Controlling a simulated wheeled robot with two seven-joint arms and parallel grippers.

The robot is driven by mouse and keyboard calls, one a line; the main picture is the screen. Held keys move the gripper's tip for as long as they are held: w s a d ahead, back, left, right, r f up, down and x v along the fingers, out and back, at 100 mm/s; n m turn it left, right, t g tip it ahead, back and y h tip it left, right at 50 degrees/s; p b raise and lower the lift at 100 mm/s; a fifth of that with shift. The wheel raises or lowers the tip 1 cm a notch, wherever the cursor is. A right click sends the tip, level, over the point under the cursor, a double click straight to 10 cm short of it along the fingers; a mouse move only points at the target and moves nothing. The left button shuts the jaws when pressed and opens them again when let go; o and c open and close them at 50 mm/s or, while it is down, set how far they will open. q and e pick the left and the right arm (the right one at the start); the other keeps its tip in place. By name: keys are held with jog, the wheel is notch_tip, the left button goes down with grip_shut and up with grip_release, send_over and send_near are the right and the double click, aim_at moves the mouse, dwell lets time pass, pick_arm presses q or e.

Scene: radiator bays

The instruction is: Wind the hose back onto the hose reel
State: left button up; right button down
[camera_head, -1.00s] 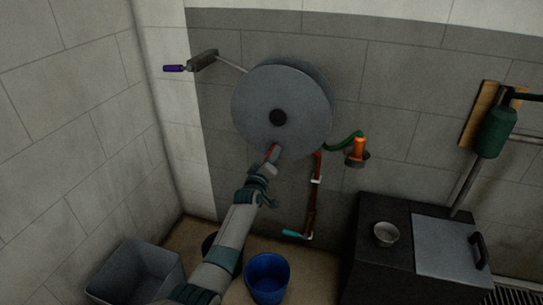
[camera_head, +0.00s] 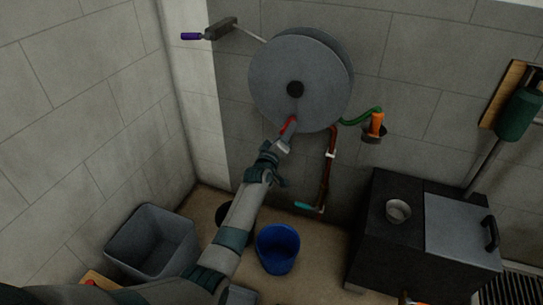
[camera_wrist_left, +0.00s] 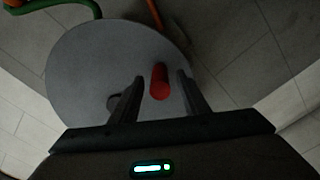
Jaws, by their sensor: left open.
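The hose reel (camera_head: 320,70) is a large grey disc on the wall with a dark hub. It also fills the upper middle of the left wrist view (camera_wrist_left: 85,60). A red crank handle (camera_head: 288,125) sticks out from the lower part of the disc. A short green hose end (camera_head: 360,116) leaves the reel at the right and meets an orange nozzle (camera_head: 376,124) in a wall holder. My left gripper (camera_head: 284,136) is open at the handle. In the left wrist view the red handle (camera_wrist_left: 159,82) stands between the two fingers, with gaps beside it. My right gripper is not in view.
A reddish-brown pipe (camera_head: 329,172) with a teal lever runs down below the reel. A grey bin (camera_head: 150,245) and blue bucket (camera_head: 277,248) stand on the floor. A dark cabinet (camera_head: 385,240) with a metal bowl (camera_head: 398,210) is at the right. A purple-handled tool (camera_head: 207,32) hangs at upper left.

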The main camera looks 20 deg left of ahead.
pick_arm(q)
jog(key=s, duration=1.4)
jog(key=shift+a+p, duration=0.2)
jog(key=shift+p, duration=0.2)
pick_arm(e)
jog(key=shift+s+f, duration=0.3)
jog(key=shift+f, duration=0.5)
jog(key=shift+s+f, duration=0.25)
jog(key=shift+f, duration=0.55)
pick_arm(q)
jog(key=shift+s, duration=0.1)
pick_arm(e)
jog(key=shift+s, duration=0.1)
